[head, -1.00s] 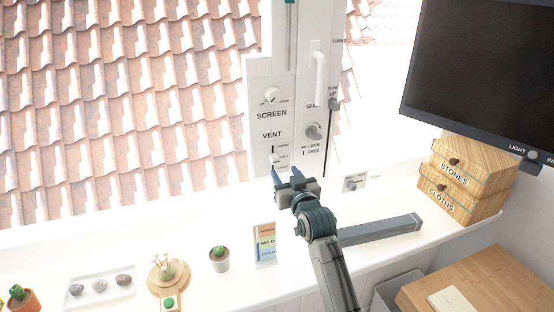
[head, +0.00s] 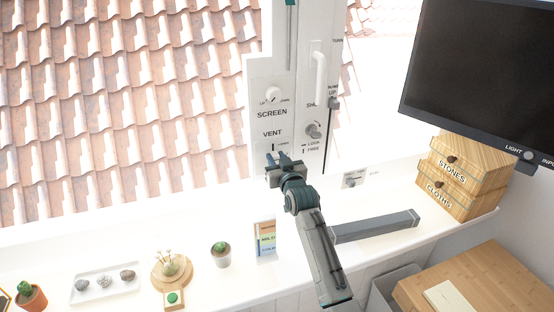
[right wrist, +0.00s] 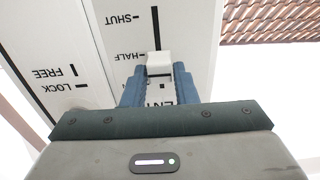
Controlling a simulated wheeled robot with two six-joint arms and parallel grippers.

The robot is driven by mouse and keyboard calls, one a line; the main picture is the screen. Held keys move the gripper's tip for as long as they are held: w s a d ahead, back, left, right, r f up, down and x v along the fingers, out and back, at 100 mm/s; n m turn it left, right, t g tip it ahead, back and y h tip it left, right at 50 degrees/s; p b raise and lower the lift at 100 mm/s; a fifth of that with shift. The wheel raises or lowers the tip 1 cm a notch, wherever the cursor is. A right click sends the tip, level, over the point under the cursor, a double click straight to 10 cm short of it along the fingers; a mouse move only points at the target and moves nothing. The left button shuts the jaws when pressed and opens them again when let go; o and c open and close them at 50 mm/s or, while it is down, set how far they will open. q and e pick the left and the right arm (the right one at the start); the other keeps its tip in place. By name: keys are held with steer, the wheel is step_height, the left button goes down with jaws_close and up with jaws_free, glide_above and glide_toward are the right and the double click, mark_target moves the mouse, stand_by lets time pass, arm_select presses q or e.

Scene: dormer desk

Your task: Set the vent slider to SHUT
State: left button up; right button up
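The vent slider's white knob (right wrist: 159,66) shows in the right wrist view, where the panel appears upside down. It sits in a dark vertical slot, close to the HALF mark, with the SHUT mark farther up the picture. My right gripper (right wrist: 160,80) has its two blue fingers on either side of the knob, and they appear to touch it. In the head view my right gripper (head: 278,157) is against the VENT scale on the window post and hides the knob. My left gripper is not in view.
The screen dial (head: 272,95) is above the vent scale, and the lock knob (head: 313,130) is to its right. A small cactus pot (head: 220,254) and a coloured card (head: 265,238) stand on the sill below. Wooden drawers (head: 462,178) stand at the right.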

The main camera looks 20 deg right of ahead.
jaws_close()
step_height(320, 180, down, 5)
steer(key=b, duration=0.3)
steer(key=shift+f, duration=0.2)
steer(key=o, duration=0.5)
jaws_free()
steer(key=s+b, duration=0.1)
steer(key=s, duration=0.4)
steer(key=s+b, duration=0.2)
steer(key=s, duration=0.3)
steer(key=shift+s+d, duration=0.2)
steer(key=shift+s, duration=0.2)
